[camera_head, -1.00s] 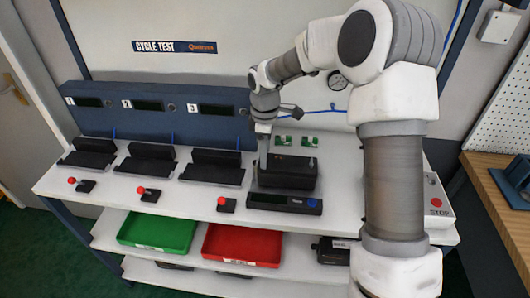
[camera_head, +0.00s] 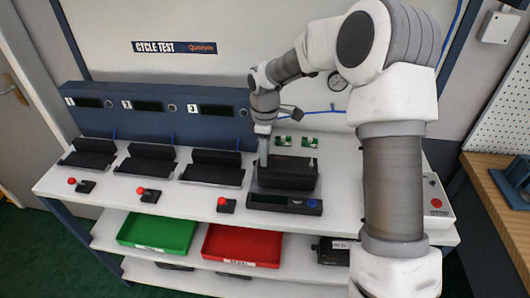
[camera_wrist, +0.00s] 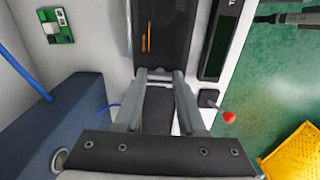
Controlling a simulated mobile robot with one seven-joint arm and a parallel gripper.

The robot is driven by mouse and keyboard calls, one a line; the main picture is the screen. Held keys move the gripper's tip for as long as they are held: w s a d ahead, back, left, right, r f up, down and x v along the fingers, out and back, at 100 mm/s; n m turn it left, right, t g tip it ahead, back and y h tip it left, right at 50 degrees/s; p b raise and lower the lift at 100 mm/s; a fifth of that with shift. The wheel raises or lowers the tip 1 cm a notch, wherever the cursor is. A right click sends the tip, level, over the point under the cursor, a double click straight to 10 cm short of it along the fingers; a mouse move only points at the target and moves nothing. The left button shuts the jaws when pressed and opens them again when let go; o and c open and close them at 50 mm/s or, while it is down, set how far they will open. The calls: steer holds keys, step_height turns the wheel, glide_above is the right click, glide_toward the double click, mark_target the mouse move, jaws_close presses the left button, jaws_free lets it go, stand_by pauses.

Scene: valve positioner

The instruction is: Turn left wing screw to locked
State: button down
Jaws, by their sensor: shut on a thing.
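The valve positioner is a black box (camera_head: 290,174) on the white bench, and its dark top also shows in the wrist view (camera_wrist: 165,35). My gripper (camera_head: 263,162) points down at the box's left end. A small upright part, perhaps the right wing screw (camera_head: 312,163), stands at the box's right end.
A device with a display (camera_head: 285,202) lies in front of the box. A black fixture (camera_head: 212,167) stands left, and a box with a red stop button (camera_head: 436,202) stands right.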

steer(key=m, duration=0.8)
steer(key=shift+m, duration=0.3)
steer(key=m, duration=0.8)
steer(key=shift+m, duration=0.6)
steer(key=shift+c, duration=2.4)
jaws_free()
